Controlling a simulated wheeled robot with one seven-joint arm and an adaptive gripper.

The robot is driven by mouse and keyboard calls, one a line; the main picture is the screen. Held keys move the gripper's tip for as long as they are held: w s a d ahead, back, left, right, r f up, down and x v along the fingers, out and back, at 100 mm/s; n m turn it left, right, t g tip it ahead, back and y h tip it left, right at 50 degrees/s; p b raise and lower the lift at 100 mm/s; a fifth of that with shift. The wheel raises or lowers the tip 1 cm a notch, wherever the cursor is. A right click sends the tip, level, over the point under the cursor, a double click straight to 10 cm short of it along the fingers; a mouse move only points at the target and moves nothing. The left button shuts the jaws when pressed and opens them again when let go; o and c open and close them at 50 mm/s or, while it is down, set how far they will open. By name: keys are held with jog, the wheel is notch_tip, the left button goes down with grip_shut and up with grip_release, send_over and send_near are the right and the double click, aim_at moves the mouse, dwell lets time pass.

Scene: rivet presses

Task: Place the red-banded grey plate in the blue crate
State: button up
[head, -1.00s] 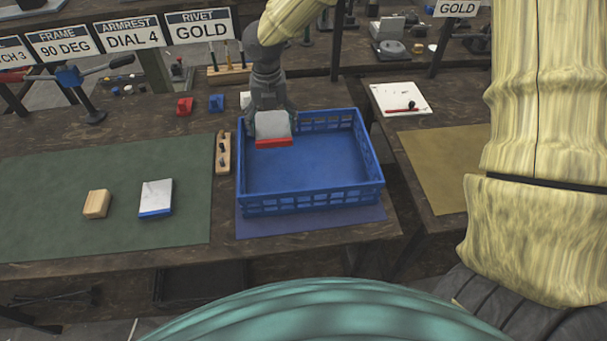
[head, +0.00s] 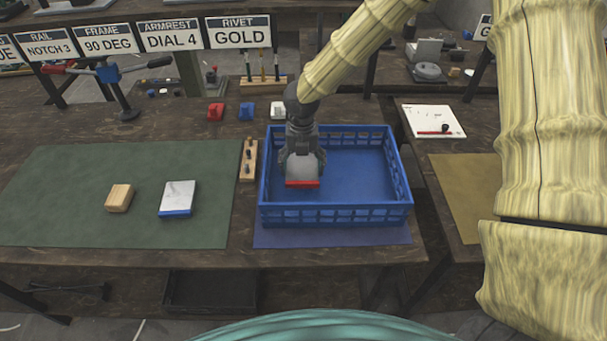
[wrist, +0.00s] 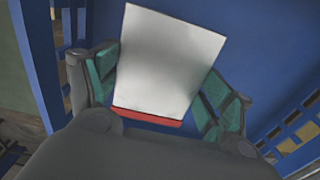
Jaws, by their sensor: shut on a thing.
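The red-banded grey plate (head: 302,170) is held in my gripper (head: 301,152), over the left part of the blue crate (head: 337,214). In the wrist view the plate (wrist: 168,62) lies between the green finger pads of my gripper (wrist: 160,92), with its red band on the near edge. The crate's blue floor (wrist: 240,40) shows behind it. The plate looks inside the crate's outline; I cannot tell whether it touches the floor.
A blue-banded plate (head: 178,198) and a wooden block (head: 119,198) lie on the green mat (head: 60,215). A wooden holder (head: 248,160) stands just left of the crate. Small red (head: 215,111) and blue (head: 247,111) parts sit behind. The crate's right half is empty.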

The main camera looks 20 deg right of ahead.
aim_at(302, 176)
jog(key=shift+f+p, duration=0.35)
jog(key=shift+f, duration=1.75)
jog(key=o, duration=1.5)
jog(key=shift+f, duration=0.15)
notch_tip(302, 176, up, 12)
jog(key=shift+r+b, duration=0.15)
jog(key=shift+b, duration=0.6)
